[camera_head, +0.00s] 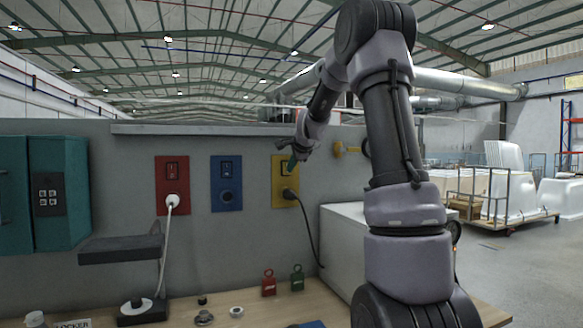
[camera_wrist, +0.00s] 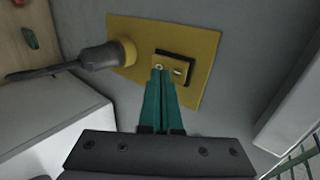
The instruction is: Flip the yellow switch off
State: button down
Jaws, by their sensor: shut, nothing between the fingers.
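The yellow switch panel (camera_head: 279,201) is on the grey wall, right of the blue and red panels. In the wrist view the yellow panel (camera_wrist: 201,45) fills the upper middle. Its yellow switch (camera_wrist: 181,71) sits in a dark frame, with small marks on its face. My gripper (camera_head: 291,164) is at the upper part of the panel, in front of the switch. In the wrist view my gripper (camera_wrist: 160,70) has its two green fingers together and empty, with the tips at the switch's left part. I cannot tell whether they touch it. The fingers cover part of the lower switch.
A black plug (camera_wrist: 97,57) with a cord sticks out of the yellow panel's socket beside the switch. The red panel (camera_head: 164,184) holds a white plug (camera_head: 173,201), and the blue panel (camera_head: 226,195) has an empty socket. Red and green padlocks (camera_head: 297,281) stand on the wooden table below.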

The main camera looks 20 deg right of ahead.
jog(key=shift+w+f, duration=0.15)
jog(key=shift+w, duration=0.05)
jog(key=shift+f, duration=0.1)
